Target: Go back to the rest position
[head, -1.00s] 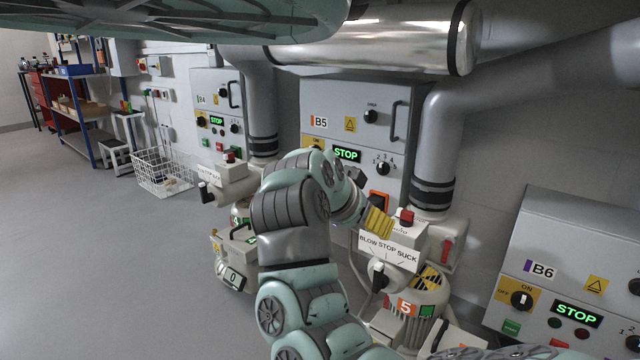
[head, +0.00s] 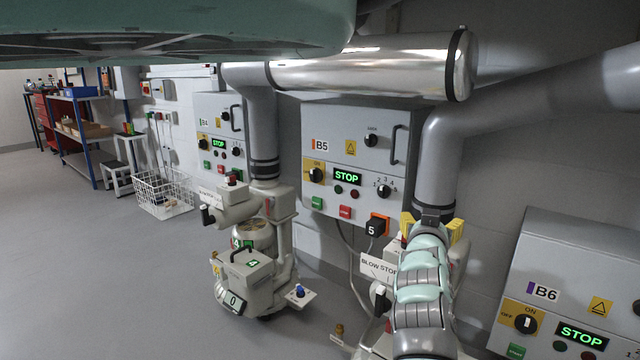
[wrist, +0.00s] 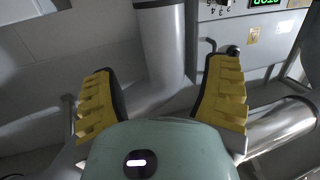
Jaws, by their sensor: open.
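My gripper (head: 433,228) shows in the head view at the right of centre, in front of the blower with the BLOW STOP sign (head: 378,265) and below its grey pipe. In the wrist view my gripper (wrist: 160,105) has its two yellow ribbed fingers spread wide apart with nothing between them. A grey pipe (wrist: 163,45) stands beyond the fingers. My arm hides most of that blower in the head view.
Cabinet B5 (head: 325,225) is behind, with its display reading STOP. Cabinet B6 (head: 590,255) stands at the right. Another blower (head: 247,285) is left of my arm. A shiny horizontal duct (head: 375,70) runs overhead. Open floor (head: 80,270) lies at the left.

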